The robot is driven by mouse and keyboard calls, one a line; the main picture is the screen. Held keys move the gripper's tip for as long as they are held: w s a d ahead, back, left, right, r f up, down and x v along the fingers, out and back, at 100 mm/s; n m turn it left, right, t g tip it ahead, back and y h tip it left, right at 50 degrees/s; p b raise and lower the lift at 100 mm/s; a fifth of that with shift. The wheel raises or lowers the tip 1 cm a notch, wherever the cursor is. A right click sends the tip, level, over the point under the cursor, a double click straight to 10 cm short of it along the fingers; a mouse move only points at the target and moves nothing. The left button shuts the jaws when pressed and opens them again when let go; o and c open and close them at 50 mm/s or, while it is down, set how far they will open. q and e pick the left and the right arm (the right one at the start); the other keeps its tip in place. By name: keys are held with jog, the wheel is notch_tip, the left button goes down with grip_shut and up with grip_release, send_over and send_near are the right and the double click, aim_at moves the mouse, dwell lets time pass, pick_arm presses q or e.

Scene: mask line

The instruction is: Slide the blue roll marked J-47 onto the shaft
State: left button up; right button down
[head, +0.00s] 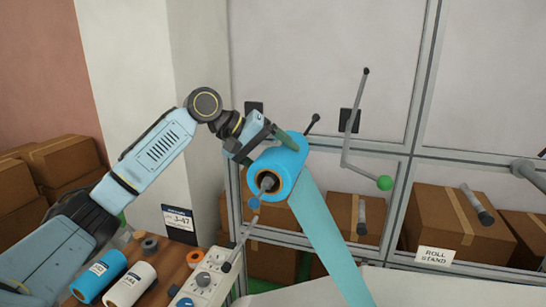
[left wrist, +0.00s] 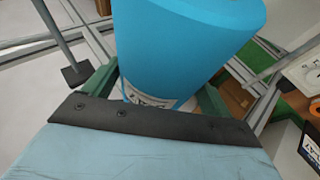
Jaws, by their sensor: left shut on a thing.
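My left gripper (head: 270,145) is shut on a blue roll (head: 282,163), near the stand frame in the middle of the head view. The roll's open end faces me, with a dark bore ringed in orange. A grey shaft end (head: 268,183) shows inside the bore, so the roll appears to be around the shaft; how far on it sits is hidden. In the left wrist view the blue roll (left wrist: 185,40) lies between the green fingers, its white label partly hidden and not clearly legible. My right gripper is not in view.
A blue-green web (head: 330,240) runs down right from the roll. A crank with a green knob (head: 385,183) stands right of it. A blue roll (head: 100,277), a white roll (head: 130,287) and a J-47 card (head: 180,222) are lower left.

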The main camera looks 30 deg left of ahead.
pick_arm(q)
jog(key=shift+f, duration=0.45)
dwell(0.4)
jog(key=o, duration=1.1)
jog(key=shift+c, duration=0.2)
jog(key=shift+f, duration=0.1)
jog(key=b+v, duration=0.2)
jog(key=v, duration=1.1)
jog(key=shift+s+r, duration=0.2)
jog(key=shift+r, duration=0.05)
